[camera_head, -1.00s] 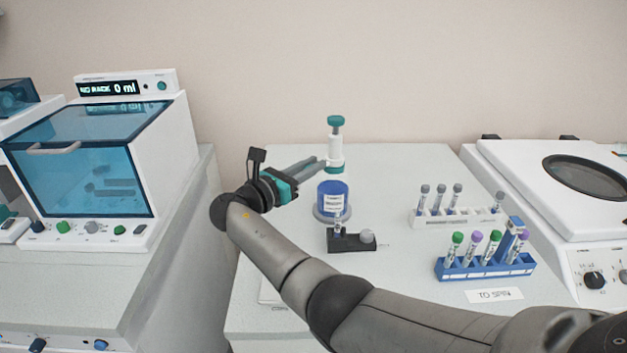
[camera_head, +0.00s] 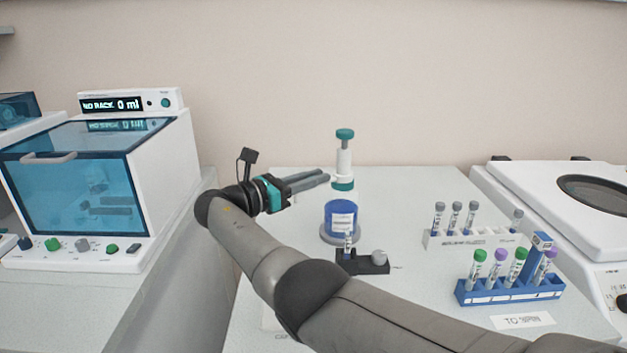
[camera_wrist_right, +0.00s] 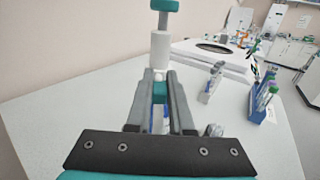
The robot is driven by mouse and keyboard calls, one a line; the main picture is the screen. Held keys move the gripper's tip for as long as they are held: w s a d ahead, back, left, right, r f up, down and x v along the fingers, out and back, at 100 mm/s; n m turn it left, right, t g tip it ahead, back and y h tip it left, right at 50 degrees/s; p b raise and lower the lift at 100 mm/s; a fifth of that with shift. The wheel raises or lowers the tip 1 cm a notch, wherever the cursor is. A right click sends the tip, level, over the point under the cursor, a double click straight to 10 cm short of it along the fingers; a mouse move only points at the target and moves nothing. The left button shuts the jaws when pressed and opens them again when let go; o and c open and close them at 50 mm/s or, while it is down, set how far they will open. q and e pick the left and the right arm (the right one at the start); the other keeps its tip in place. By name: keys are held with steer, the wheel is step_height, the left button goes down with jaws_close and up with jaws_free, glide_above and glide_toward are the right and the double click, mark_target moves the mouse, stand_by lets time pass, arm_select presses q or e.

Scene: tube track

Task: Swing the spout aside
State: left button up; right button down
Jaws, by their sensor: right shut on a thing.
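The dispenser stands on the bench: a blue bottle (camera_head: 341,218) with a white label, a teal collar (camera_head: 343,185), a white pump column (camera_head: 344,162) and a teal top knob (camera_head: 345,134). My right gripper (camera_head: 327,177) reaches in from the left at collar height. In the right wrist view its two fingers (camera_wrist_right: 159,80) close in at the dispenser's neck, just below the white column. They are shut on a small part there, apparently the spout, which they mostly hide. The bottle stands upright. My left gripper is out of view.
A small dark stand (camera_head: 362,262) holding a tube sits in front of the bottle. To the right are a white rack (camera_head: 430,240) and a blue rack (camera_head: 510,293) of capped tubes, then a centrifuge (camera_head: 540,195). A blue-windowed cabinet (camera_head: 80,180) stands left.

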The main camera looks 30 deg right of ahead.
steer(key=c, duration=0.8)
jaws_free()
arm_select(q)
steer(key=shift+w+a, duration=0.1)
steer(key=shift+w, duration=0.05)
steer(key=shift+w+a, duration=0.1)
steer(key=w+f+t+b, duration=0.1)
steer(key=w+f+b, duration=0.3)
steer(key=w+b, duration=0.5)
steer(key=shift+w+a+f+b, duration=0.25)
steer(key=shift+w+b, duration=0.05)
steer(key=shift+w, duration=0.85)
arm_select(e)
steer(key=s+a, duration=0.1)
steer(key=a, duration=1.4)
steer(key=shift+s, duration=0.35)
